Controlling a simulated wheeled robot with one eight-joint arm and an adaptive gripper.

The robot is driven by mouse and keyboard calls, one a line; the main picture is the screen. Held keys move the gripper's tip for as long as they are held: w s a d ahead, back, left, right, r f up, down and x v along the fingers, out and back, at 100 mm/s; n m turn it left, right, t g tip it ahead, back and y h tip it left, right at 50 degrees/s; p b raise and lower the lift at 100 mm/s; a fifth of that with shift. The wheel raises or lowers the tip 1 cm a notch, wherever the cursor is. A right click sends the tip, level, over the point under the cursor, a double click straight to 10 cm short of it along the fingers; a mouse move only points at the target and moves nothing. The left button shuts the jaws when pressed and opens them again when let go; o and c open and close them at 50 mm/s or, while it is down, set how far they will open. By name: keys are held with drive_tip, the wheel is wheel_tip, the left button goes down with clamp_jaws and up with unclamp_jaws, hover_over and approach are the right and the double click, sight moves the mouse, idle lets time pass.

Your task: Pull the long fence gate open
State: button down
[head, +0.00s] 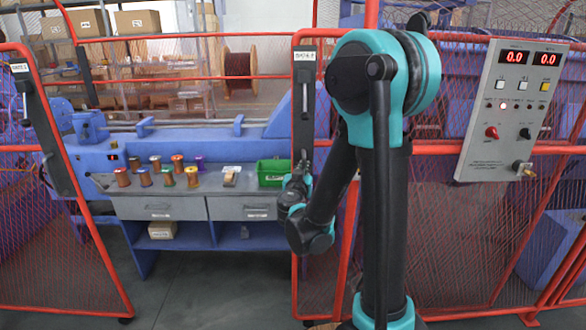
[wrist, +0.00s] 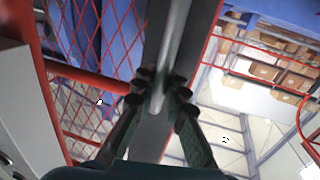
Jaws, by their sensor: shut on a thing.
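The red mesh fence gate (head: 340,262) stands in the middle of the head view, with a dark upright plate (head: 305,130) and a small label at its left edge. A slim upright handle bar (head: 304,97) is mounted on that plate. In the wrist view the handle is a silver bar (wrist: 174,45) running between my fingers. My gripper (wrist: 162,92) is shut on this bar, with a finger on each side. In the head view my gripper (head: 303,165) is small and partly hidden by my wrist at the lower part of the plate.
Another red mesh panel (head: 75,210) with a dark handle plate stands at the left. Between the panels a blue bench (head: 150,205) shows, with several spools and a green bin (head: 273,173). A grey control box (head: 508,110) hangs at the right. Grey floor (head: 210,290) is clear.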

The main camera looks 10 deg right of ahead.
drive_tip(key=shift+d, duration=0.3)
drive_tip(key=c, duration=1.5)
unclamp_jaws()
drive_tip(key=shift+c, duration=0.2)
drive_tip(key=v, duration=1.2)
